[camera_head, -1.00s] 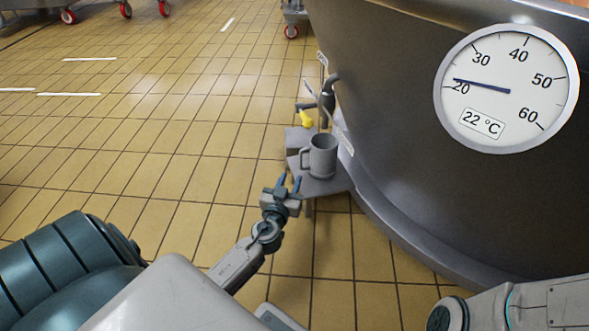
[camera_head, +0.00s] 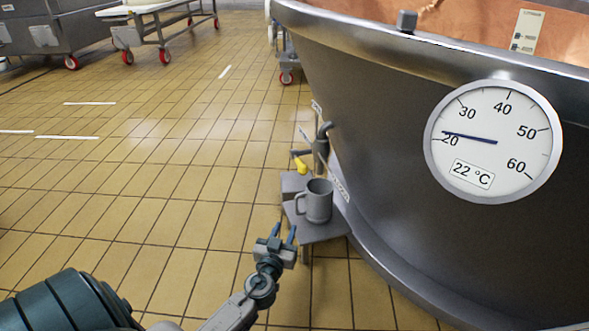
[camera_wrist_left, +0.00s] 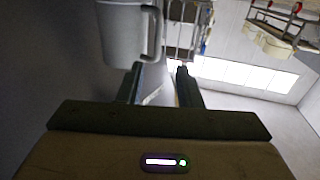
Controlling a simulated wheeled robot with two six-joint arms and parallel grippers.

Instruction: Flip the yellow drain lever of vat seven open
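The large dark metal vat (camera_head: 385,130) fills the right of the head view; I can read no vat number on it. Its drain fitting (camera_head: 322,148) stands out low on its left side, with a small yellow lever (camera_head: 300,164) on it. A grey mug (camera_head: 318,203) stands on a low stand (camera_head: 325,231) in front of the drain. My left gripper (camera_head: 275,232) is open and empty, left of and nearer than the mug, apart from the lever. In the left wrist view, the open fingers (camera_wrist_left: 158,82) show with the mug (camera_wrist_left: 123,35) beyond them. My right gripper is out of view.
A round gauge (camera_head: 494,142) on the vat reads 22 °C. A grey block (camera_head: 293,185) sits beside the mug, below the lever. Wheeled carts (camera_head: 150,22) stand far back. The tiled floor (camera_head: 170,180) to the left is clear.

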